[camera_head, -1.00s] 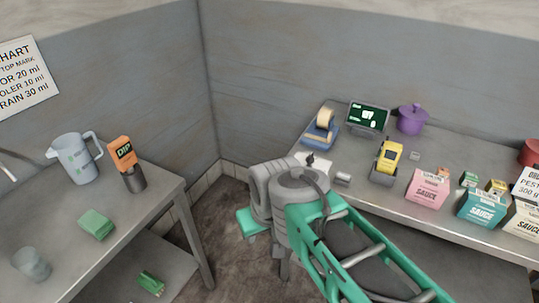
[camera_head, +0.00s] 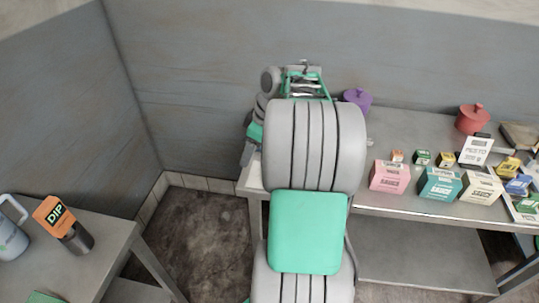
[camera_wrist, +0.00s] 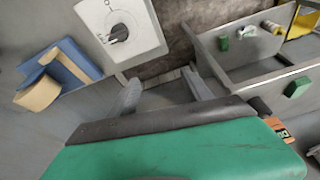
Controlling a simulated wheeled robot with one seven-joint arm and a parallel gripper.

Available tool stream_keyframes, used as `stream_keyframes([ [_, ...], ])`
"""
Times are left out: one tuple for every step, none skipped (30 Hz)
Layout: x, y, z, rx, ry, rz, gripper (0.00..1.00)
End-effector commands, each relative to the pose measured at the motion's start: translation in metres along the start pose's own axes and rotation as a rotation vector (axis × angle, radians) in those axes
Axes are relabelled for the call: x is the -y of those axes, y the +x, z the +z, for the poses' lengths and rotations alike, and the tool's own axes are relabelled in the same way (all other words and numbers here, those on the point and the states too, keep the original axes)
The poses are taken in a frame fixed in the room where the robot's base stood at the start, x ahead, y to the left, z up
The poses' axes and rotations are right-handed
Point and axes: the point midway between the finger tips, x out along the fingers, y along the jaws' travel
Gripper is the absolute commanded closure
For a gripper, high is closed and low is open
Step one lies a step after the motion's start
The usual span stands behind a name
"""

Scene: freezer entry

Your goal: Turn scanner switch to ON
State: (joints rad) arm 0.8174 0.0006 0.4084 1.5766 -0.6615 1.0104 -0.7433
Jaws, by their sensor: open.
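The switch is a dark rotary knob (camera_wrist: 118,32) on a white plate (camera_wrist: 150,40), at the upper left of the wrist view. The knob's marks are too small to read. My gripper (camera_wrist: 163,90) is open and empty. Its two grey fingers stand apart just below and to the right of the plate, not touching the knob. In the head view my arm covers the switch and the yellow scanner-like device, so neither shows there.
A blue tape dispenser (camera_wrist: 70,62) with a tan roll sits left of the plate. Boxes such as the pink carton (camera_head: 389,177) and a purple pot (camera_head: 357,99) stand on the right bench. The left table (camera_head: 105,245) holds a jug and an orange DIP box.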

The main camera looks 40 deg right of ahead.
Motion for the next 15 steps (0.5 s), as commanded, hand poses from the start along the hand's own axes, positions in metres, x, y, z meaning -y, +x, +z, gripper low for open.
stream_keyframes([
  [-0.026,-0.005,0.026,-0.016,-0.026,-0.011,0.42],
  [-0.038,-0.007,0.038,-0.026,-0.053,-0.013,0.42],
  [-0.049,-0.008,0.052,-0.038,-0.084,-0.016,0.42],
  [-0.055,-0.008,0.060,-0.045,-0.102,-0.017,0.42],
  [-0.059,-0.008,0.066,-0.051,-0.117,-0.018,0.42],
  [-0.062,-0.007,0.071,-0.055,-0.130,-0.019,0.42],
  [-0.064,-0.006,0.073,-0.057,-0.137,-0.018,0.42],
  [-0.064,-0.003,0.074,-0.058,-0.142,-0.019,0.42],
  [-0.063,0.002,0.073,-0.059,-0.143,-0.020,0.42],
  [-0.063,0.007,0.072,-0.058,-0.143,-0.021,0.42],
  [-0.062,0.013,0.072,-0.058,-0.144,-0.021,0.42],
  [-0.062,0.021,0.072,-0.057,-0.141,-0.021,0.42],
  [-0.062,0.026,0.071,-0.058,-0.142,-0.022,0.42],
  [-0.062,0.032,0.070,-0.058,-0.141,-0.021,0.42],
  [-0.061,0.040,0.070,-0.057,-0.141,-0.022,0.42],
])
